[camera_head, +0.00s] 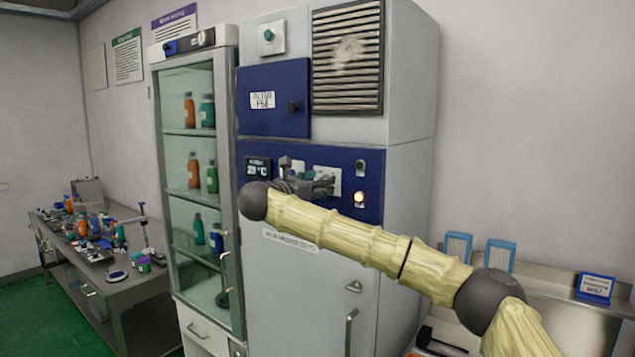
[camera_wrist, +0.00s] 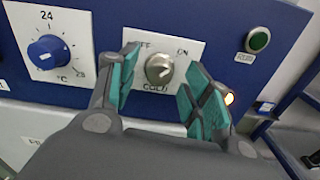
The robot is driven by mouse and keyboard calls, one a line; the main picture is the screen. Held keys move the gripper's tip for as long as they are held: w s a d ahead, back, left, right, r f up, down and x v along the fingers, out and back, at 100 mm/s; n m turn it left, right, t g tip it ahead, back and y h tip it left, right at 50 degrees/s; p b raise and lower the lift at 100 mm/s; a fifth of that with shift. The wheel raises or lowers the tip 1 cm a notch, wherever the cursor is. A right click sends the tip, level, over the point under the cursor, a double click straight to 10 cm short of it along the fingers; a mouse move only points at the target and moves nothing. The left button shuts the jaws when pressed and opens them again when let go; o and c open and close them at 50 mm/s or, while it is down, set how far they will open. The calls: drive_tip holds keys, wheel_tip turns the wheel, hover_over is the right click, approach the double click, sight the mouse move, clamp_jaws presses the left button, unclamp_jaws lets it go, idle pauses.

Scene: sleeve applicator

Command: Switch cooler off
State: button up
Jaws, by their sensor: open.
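The cooler (camera_head: 290,270) is a tall grey cabinet with a blue control panel (camera_head: 345,158). In the wrist view a silver rotary knob (camera_wrist: 159,70) sits on a white plate (camera_wrist: 190,52) marked OFF at upper left, ON at upper right and COLD below. The knob's slanted grip seems to lean toward ON, but its pointer is hard to make out. My gripper (camera_wrist: 163,78) is open, with one teal-padded finger on each side of the knob in the picture. I cannot tell whether they touch it. In the head view my gripper (camera_head: 305,182) is at the panel and partly hides it.
A blue temperature dial (camera_wrist: 47,55) is left of the knob. A green RUN button or lamp (camera_wrist: 258,40) and a lit orange lamp (camera_wrist: 229,98) are to the right. A glass-door cabinet (camera_head: 200,150) with bottles stands left of the cooler, beside a cluttered bench (camera_head: 135,290).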

drive_tip(key=c, duration=1)
drive_tip(key=shift+c, duration=0.2)
drive_tip(key=shift+f+n+b, duration=0.1)
drive_tip(key=shift+n+b, duration=0.3)
drive_tip(key=shift+b, duration=0.3)
drive_tip(key=n+b, duration=0.4)
drive_tip(key=n, duration=0.4)
drive_tip(key=n+b, duration=0.5)
drive_tip(key=n, duration=0.4)
drive_tip(key=shift+a+r, duration=0.1)
drive_tip(key=shift+r, duration=0.1)
